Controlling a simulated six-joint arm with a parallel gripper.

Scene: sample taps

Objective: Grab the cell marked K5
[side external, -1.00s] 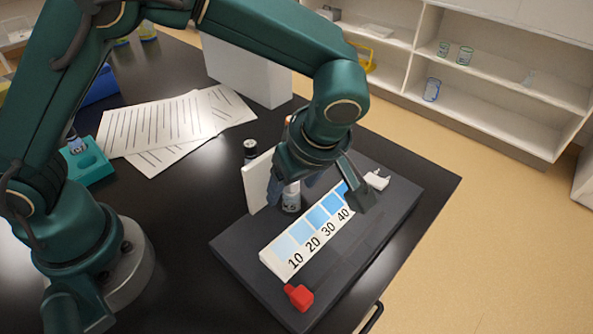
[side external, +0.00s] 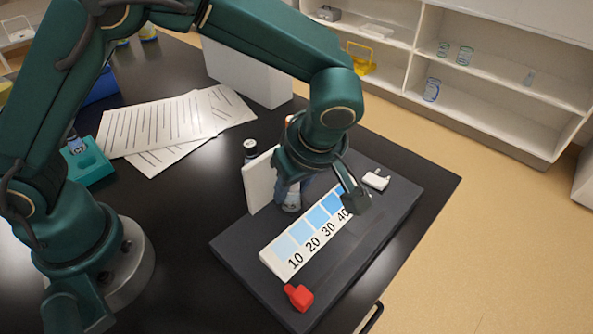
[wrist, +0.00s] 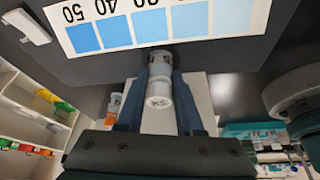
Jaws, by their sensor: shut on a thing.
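A small clear vial-like cell (side external: 291,206) with a pale label stands on the dark grey board, beside the white upright panel. Its mark is too small and covered to read now. In the wrist view the cell (wrist: 159,92) shows its pale round cap between my two blue fingers. My gripper (side external: 290,189) is shut on this cell, which it partly hides in the side view. The fingers also show in the wrist view (wrist: 160,105). A second, dark-capped cell (side external: 250,149) stands on the black bench behind the panel; its mark is unreadable.
The white panel (side external: 259,181) stands close on the left. A red block (side external: 298,296) and small white piece (side external: 376,180) sit on the board (side external: 350,262). Papers (side external: 160,125) lie farther left.

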